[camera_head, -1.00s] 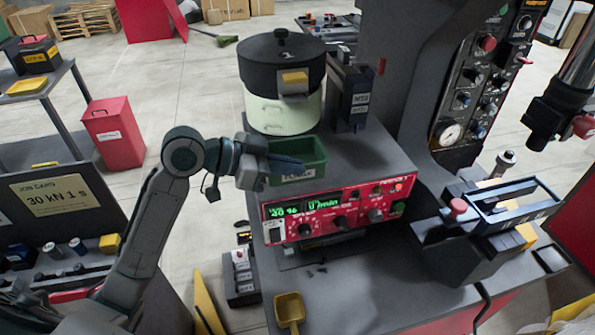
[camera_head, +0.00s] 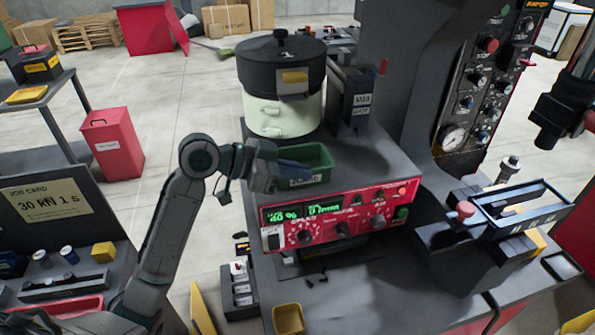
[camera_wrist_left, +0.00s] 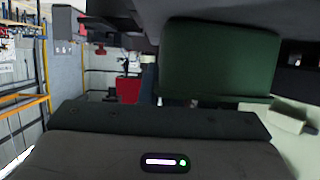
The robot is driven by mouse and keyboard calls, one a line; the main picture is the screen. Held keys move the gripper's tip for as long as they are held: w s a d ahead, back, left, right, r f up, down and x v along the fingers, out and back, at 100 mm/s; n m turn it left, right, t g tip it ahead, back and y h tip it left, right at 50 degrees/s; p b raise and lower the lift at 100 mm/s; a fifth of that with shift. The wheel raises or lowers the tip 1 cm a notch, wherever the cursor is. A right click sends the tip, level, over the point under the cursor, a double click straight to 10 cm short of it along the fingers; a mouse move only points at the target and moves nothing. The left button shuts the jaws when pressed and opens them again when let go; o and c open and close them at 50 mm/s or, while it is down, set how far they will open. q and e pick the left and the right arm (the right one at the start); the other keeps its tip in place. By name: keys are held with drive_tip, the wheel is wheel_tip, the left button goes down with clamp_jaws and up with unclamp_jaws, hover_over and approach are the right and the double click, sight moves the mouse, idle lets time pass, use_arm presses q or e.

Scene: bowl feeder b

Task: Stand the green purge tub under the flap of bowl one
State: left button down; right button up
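The green purge tub (camera_head: 318,157), with a white label on its front, is at the foot of bowl one, over the feeder deck. Whether its base touches the deck is unclear. Bowl one (camera_head: 283,112) is cream with a black lid. Its grey flap (camera_head: 296,90) with a yellow tag faces forward, above the tub. My left gripper (camera_head: 292,168) comes in from the left and its dark fingers close on the tub's near left wall; the contact is partly hidden. In the left wrist view the tub (camera_wrist_left: 220,55) fills the upper middle.
A red control panel (camera_head: 340,213) fronts the deck below the tub. A dark upright box (camera_head: 350,98) stands right of the bowl. The grey deck right of the tub (camera_head: 365,155) is clear.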

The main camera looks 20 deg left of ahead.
use_arm(q)
drive_tip(key=c, duration=1.6)
unclamp_jaws()
drive_tip(key=shift+f, duration=0.1)
drive_tip(key=shift+c, duration=0.2)
drive_tip(key=shift+b+v, duration=0.8)
drive_tip(key=shift+v, duration=1.85)
drive_tip(key=b+v, duration=0.3)
drive_tip(key=v, duration=0.3)
drive_tip(key=shift+a+r, duration=0.25)
drive_tip(key=shift+a, duration=0.05)
drive_tip(key=shift+s, duration=0.1)
